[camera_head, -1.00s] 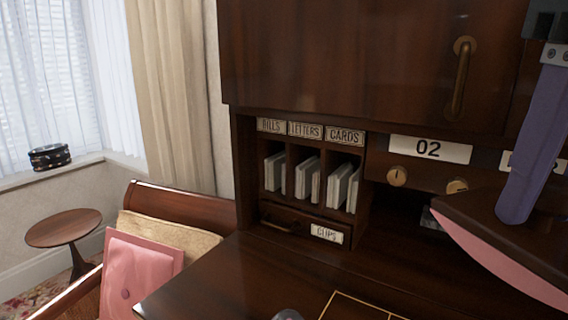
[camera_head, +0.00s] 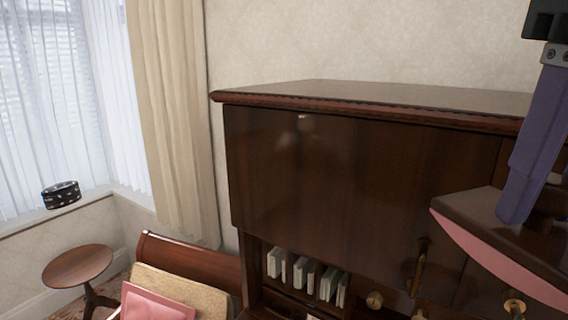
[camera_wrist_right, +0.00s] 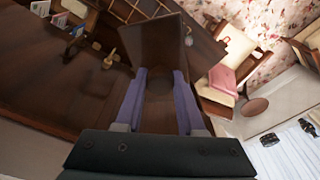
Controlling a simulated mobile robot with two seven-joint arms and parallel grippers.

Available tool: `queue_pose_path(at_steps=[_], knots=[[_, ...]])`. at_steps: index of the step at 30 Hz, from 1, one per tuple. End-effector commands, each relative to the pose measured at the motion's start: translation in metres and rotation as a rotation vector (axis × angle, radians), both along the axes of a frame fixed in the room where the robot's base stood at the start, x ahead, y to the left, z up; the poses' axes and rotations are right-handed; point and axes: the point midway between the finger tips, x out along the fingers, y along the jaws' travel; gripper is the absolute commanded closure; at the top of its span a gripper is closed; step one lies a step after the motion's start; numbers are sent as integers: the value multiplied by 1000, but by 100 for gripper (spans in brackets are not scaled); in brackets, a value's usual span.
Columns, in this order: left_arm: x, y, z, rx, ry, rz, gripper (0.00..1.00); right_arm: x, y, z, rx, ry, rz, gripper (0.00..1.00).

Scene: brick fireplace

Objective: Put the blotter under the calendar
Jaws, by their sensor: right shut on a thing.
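The blotter (camera_head: 515,245) is a dark wooden rocker with a curved pink underside, at the right edge of the head view. My right gripper (camera_head: 518,200), with purple fingers, is shut on it from above and holds it up in front of the cabinet. In the right wrist view the fingers (camera_wrist_right: 160,80) stand on either side of the blotter's brown wood (camera_wrist_right: 162,42). I cannot make out the calendar in the current frames. My left gripper is not in view.
The dark wooden cabinet (camera_head: 330,170) fills the middle and right, its top (camera_head: 380,97) bare where visible. Pigeonholes with pale cards (camera_head: 310,275) sit below its door. A chair with a pink cushion (camera_head: 155,305) and a round side table (camera_head: 78,265) stand at lower left.

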Motion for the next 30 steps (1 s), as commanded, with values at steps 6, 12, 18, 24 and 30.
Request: queue_pose_path(at_steps=[6,12,18,24,30], knots=[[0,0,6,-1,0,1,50,-7,0,4,-2,-4,2,100],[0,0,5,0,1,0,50,-41,-1,-10,-4,-7,2,100],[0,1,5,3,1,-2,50,-57,-1,-15,-3,-4,0,100],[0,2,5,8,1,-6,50,-58,1,-17,2,2,1,100],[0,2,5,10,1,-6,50,-58,1,-16,2,2,1,100]])
